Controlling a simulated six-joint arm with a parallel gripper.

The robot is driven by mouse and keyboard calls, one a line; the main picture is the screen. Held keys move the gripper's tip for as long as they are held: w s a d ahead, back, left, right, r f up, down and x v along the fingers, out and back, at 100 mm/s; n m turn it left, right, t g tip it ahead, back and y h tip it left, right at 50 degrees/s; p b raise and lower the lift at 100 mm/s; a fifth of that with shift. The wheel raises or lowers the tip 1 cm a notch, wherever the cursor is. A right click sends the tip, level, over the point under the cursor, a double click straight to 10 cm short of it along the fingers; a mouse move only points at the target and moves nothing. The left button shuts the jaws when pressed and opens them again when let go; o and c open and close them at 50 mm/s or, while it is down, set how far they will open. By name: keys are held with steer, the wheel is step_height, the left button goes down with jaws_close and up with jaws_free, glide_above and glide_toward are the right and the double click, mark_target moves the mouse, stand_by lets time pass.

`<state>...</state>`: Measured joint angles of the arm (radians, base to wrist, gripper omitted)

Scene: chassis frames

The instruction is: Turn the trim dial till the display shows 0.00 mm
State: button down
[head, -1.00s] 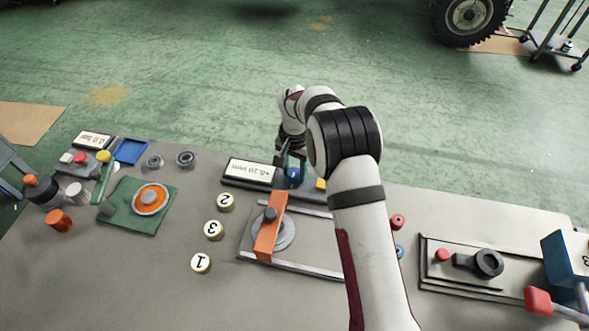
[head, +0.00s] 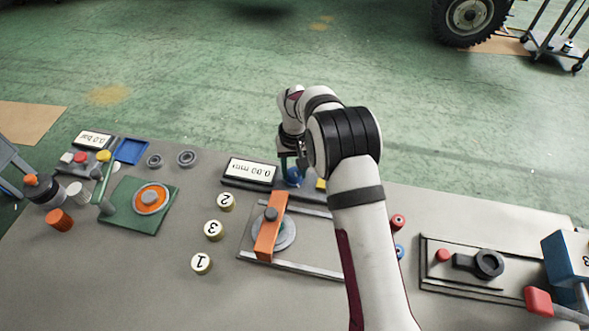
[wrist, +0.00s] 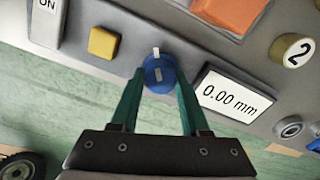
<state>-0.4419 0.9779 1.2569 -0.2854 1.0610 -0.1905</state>
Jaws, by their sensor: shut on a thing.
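The blue dial also shows in the head view (head: 294,176), partly hidden by my gripper. My gripper (wrist: 160,84) has its two green fingers on either side of the dial and is shut on it. The display (wrist: 224,97) reads 0.00 mm. In the head view the display (head: 250,170) appears upside down and reads the same.
A yellow button (wrist: 103,42) sits beside the dial, with an ON switch (wrist: 48,20) farther left. An orange bar (head: 270,226) lies on a fixture in front. Numbered discs (head: 214,230) stand left of it. A green plate (head: 140,217) lies at the left.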

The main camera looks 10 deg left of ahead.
mark_target(294, 171)
steer(key=shift+n, duration=0.5)
steer(key=shift+c, duration=1.9)
jaws_free()
step_height(294, 171, up, 16)
steer(key=shift+f, duration=0.1)
